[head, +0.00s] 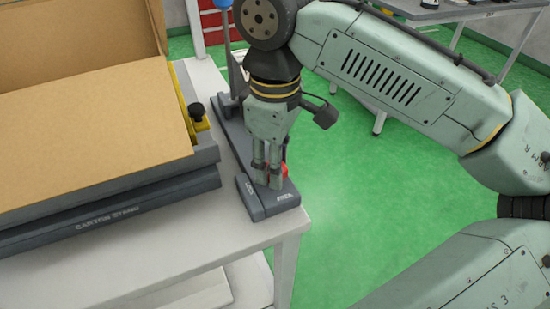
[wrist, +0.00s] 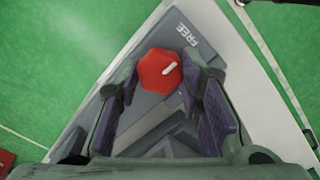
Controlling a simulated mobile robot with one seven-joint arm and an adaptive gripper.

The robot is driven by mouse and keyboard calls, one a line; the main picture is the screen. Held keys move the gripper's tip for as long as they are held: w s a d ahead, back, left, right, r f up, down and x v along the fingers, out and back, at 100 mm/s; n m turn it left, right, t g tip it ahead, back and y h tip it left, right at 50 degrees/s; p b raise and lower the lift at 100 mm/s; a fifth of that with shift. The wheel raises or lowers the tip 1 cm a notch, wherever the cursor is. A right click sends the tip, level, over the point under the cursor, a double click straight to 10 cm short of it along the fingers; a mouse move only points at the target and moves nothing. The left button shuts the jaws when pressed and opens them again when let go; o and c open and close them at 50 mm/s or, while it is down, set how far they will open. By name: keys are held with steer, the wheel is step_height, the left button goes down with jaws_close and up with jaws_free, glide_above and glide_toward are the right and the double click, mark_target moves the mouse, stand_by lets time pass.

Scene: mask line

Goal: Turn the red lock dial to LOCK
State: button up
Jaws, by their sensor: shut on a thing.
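The red lock dial (wrist: 158,72) is a faceted knob with a white mark. In the wrist view the mark slants toward the upper right, toward the word FREE. The dial sits on the end of a dark grey base (head: 280,203); in the head view only a sliver of the red dial (head: 285,169) shows behind the fingers. My gripper (head: 268,181) points down over it, and in the wrist view its two fingers (wrist: 163,80) flank the dial, shut on it. Lettering left of the fingers in the head view is too small to read surely.
The base lies along the right edge of a white table (head: 215,235). Left of it, a cardboard carton (head: 90,150) rests on a grey stand marked CARTON STAND (head: 120,215), with a black knob (head: 197,111) close by. Green floor is open to the right.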

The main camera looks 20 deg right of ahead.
steer(key=m+p, duration=0.3)
steer(key=m, duration=0.1)
steer(key=shift+r, duration=0.2)
steer(key=m+p, duration=0.3)
steer(key=m, duration=0.1)
steer(key=shift+m, duration=0.4)
steer(key=m+p, duration=0.3)
steer(key=m, duration=0.1)
steer(key=shift+m, duration=0.3)
steer(key=shift+f+m+p, duration=0.1)
steer(key=shift+m+p, duration=1.45)
steer(key=shift+m, duration=0.45)
steer(key=shift+f, duration=0.1)
steer(key=o, duration=1.2)
steer(key=shift+c, duration=0.2)
step_height(320, 180, up, 12)
